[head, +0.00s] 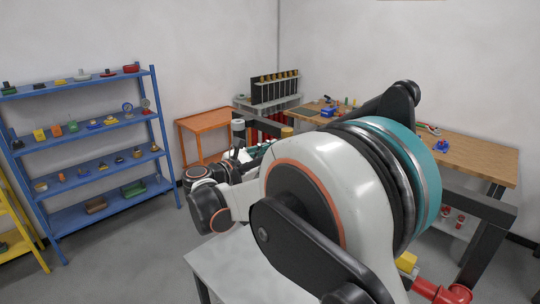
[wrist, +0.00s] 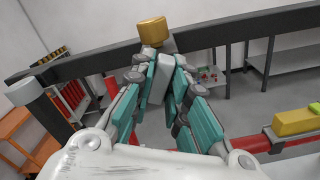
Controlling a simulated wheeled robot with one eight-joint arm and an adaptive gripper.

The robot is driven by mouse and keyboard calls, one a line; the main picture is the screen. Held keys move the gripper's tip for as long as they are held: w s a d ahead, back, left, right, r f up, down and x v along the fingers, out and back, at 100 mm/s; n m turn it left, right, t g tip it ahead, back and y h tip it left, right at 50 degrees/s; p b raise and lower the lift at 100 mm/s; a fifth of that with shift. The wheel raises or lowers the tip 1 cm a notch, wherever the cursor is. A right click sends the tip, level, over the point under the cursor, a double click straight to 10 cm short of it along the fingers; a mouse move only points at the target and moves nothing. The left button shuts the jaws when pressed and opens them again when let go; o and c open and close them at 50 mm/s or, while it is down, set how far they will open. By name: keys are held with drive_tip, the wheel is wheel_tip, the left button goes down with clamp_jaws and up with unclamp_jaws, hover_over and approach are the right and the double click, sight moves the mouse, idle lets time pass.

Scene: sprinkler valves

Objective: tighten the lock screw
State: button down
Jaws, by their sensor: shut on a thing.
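My gripper (wrist: 157,50) shows in the wrist view with its teal fingers drawn together. Its tips meet at a gold-coloured cylindrical knob (wrist: 153,30), and it is shut on this knob. The knob stands in front of a dark horizontal beam (wrist: 220,38). I take it for the lock screw, but its thread and seat are hidden behind the fingertips. In the head view a gold cylinder (head: 287,132) shows beside my arm. My large arm joint covers most of the gripper there.
A red pipe (wrist: 257,143) with a yellow block (wrist: 295,122) lies at right in the wrist view. In the head view are a blue shelf (head: 88,123), an orange table (head: 204,124) and a wooden-topped bench (head: 482,157). Floor at left is clear.

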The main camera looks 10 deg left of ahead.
drive_tip(key=shift+m, duration=0.7)
drive_tip(key=m+b, duration=0.1)
drive_tip(key=m, duration=0.2)
drive_tip(key=shift+m, duration=0.3)
drive_tip(key=shift+f+m+b, duration=0.1)
drive_tip(key=shift+m+b, duration=0.2)
drive_tip(key=shift+m, duration=1.4)
drive_tip(key=shift+m+b, duration=0.5)
drive_tip(key=shift+m, duration=1.2)
